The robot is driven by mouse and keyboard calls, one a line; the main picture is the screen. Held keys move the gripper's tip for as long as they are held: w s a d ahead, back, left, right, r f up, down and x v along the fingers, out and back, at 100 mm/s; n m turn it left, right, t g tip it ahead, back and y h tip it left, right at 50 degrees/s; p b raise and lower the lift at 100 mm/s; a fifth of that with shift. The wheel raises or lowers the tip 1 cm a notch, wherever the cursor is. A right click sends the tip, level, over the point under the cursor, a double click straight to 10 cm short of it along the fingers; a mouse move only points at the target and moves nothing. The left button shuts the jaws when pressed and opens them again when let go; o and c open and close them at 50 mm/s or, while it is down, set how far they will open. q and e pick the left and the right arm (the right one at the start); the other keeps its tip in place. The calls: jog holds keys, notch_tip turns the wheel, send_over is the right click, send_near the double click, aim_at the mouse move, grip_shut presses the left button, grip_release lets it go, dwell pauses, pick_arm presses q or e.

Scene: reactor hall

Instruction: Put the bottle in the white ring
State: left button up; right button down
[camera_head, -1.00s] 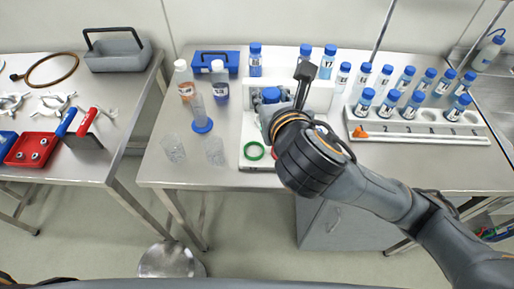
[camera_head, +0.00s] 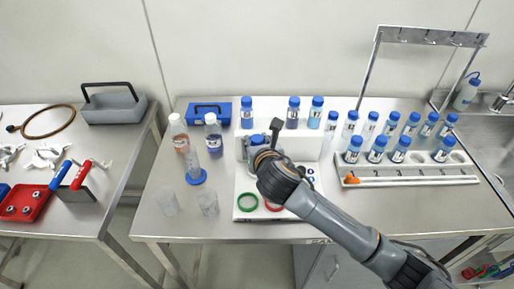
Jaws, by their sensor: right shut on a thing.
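My right gripper (camera_head: 266,146) reaches in from the lower right and is shut on a bottle with a blue cap (camera_head: 258,140). Most of that bottle is hidden behind the gripper. It is over the back part of a white board (camera_head: 240,183) on the table. A green ring (camera_head: 248,202) lies at the board's front left, and a red ring (camera_head: 273,206) lies beside it, partly behind my arm. I cannot make out a white ring; my gripper and arm cover part of the board. My left gripper is not in view.
Several blue-capped bottles stand behind the board and in a numbered white rack (camera_head: 405,180) at right. At left are two bottles, a cylinder on a blue base (camera_head: 197,177), two clear beakers (camera_head: 208,203) and a blue box (camera_head: 210,114). Bare table lies along the front.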

notch_tip(320, 180, down, 3)
jog(key=shift+w+r, duration=0.1)
jog(key=shift+r, duration=0.1)
jog(key=shift+f, duration=0.35)
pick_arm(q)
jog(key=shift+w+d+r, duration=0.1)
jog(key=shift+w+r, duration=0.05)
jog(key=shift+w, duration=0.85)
pick_arm(e)
jog(key=shift+f, duration=0.1)
jog(key=c, duration=0.9)
grip_release()
jog(key=shift+c, duration=0.2)
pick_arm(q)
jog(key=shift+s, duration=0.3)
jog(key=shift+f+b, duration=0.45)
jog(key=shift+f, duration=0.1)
pick_arm(e)
jog(key=v, duration=1.2)
